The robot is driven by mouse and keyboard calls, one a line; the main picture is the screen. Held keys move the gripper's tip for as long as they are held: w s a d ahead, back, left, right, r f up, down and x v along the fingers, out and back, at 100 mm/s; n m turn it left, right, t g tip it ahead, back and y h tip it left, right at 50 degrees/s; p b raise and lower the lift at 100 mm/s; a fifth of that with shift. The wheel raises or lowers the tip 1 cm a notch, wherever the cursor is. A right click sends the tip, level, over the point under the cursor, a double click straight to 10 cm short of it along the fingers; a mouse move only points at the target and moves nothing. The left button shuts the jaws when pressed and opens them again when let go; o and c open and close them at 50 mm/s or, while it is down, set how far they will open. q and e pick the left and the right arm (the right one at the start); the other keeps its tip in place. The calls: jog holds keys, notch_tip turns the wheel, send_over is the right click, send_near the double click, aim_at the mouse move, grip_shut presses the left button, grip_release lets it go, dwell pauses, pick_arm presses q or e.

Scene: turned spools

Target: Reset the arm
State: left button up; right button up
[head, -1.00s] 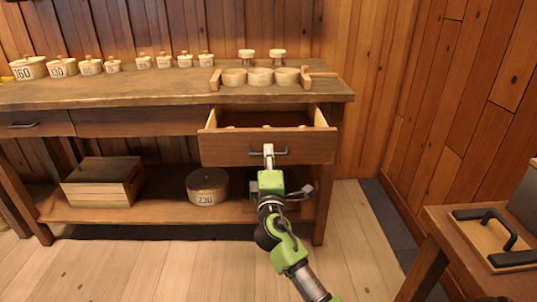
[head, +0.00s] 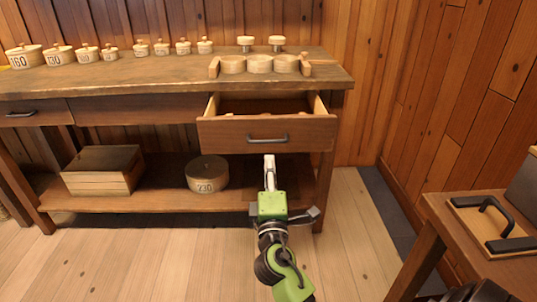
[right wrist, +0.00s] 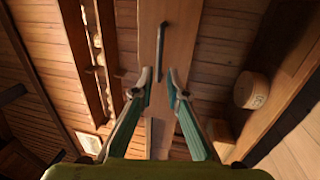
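My right gripper (head: 269,160) is in front of and a little below the black handle (head: 267,138) of a pulled-out wooden drawer (head: 225,135). In the right wrist view the two fingers (right wrist: 159,78) are apart with nothing held between them. My left gripper is not in view.
The workbench (head: 130,84) carries several numbered lidded pots and a wooden rack (head: 259,64) of round cups. A wooden box (head: 100,170) and a round 230 container (head: 207,174) sit on its lower shelf. A side table (head: 440,215) stands at right. Floor in front is clear.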

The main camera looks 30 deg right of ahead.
jog(key=shift+v, duration=0.95)
